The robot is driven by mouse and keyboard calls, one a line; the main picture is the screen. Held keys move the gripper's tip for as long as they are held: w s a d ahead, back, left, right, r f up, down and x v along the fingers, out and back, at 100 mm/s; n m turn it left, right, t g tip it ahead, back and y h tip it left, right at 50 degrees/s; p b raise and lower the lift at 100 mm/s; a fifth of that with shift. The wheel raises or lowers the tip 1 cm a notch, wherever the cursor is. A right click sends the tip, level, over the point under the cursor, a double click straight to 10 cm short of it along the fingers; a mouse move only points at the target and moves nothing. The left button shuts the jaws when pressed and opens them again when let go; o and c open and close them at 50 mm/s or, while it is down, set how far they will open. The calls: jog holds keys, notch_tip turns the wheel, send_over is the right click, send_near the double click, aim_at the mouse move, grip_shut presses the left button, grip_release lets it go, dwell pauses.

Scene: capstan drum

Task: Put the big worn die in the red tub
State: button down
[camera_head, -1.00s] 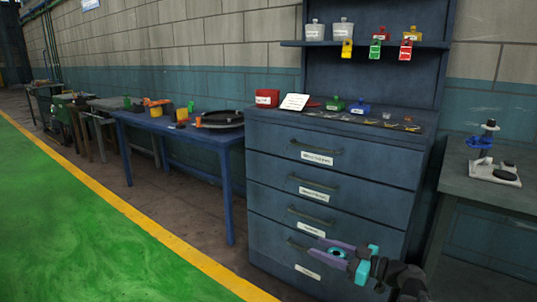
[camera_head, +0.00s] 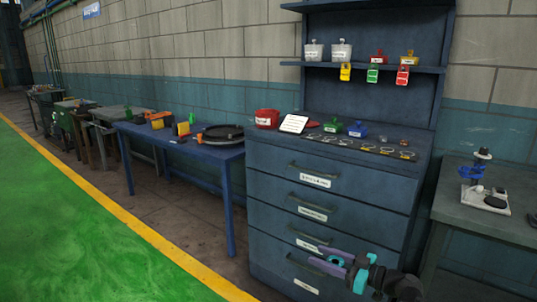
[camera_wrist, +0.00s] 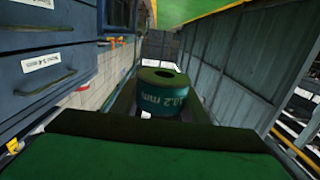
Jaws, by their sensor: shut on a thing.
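My gripper (camera_head: 330,262) is in front of the lower drawers of the blue cabinet, at the bottom right of the head view. It is shut on a small teal ring-shaped die (camera_head: 336,262). In the wrist view the die (camera_wrist: 163,95) is a dark teal cylinder with a hole in its top and an upside-down "10.2 mm" mark. Its wear cannot be judged. The red tub (camera_head: 267,118) stands on the left end of the cabinet top, with a white label on its front. The die is apart from the tub, well below it and to the right.
A white card (camera_head: 294,124) stands right of the red tub. A green tub (camera_head: 332,127) and a blue tub (camera_head: 358,129) stand farther right, behind a row of small rings. A shelf (camera_head: 375,66) with hanging tags is above. A blue table (camera_head: 185,142) is left.

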notch_tip(320, 180, up, 10)
jog(key=p, duration=1.3)
jog(key=shift+p, duration=0.3)
notch_tip(320, 180, up, 8)
dwell(0.3)
jog(key=shift+w, duration=0.1)
dwell(0.3)
